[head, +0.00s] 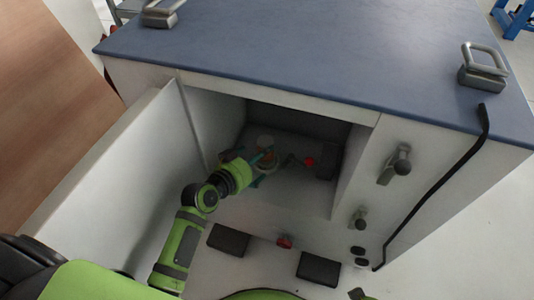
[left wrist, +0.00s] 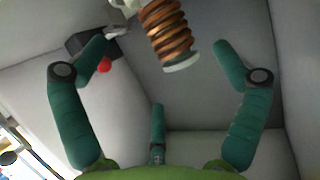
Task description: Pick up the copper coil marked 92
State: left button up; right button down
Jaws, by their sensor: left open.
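The copper coil (left wrist: 168,32) shows in the left wrist view at the top centre. It is a copper winding on a spool with pale ends, tilted; no mark 92 can be read. In the head view a small part of the coil (head: 265,157) shows inside the open cabinet, mostly hidden by my gripper. My left gripper (head: 258,169) is inside the cabinet, close to the coil. In the left wrist view the left gripper's (left wrist: 160,47) teal fingers are spread, with the coil ahead between them and no finger touching it. My right gripper is not in view.
The cabinet (head: 300,50) has a blue top and pale walls close around my arm. Its door (head: 110,170) stands open at left. A dark block (head: 329,158) with a red knob (head: 309,161) sits right of the coil. Handles (head: 395,165) stick out at the front right.

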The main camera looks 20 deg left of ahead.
aim_at(265, 163)
pick_arm(q)
jog(key=x, duration=0.1)
jog(key=b+x, duration=0.1)
jog(key=x, duration=0.2)
jog(key=shift+w+a+f, duration=0.2)
jog(key=shift+f, duration=0.2)
jog(key=shift+w+d+f, duration=0.15)
jog(key=shift+w, duration=0.2)
jog(key=c, duration=1.7)
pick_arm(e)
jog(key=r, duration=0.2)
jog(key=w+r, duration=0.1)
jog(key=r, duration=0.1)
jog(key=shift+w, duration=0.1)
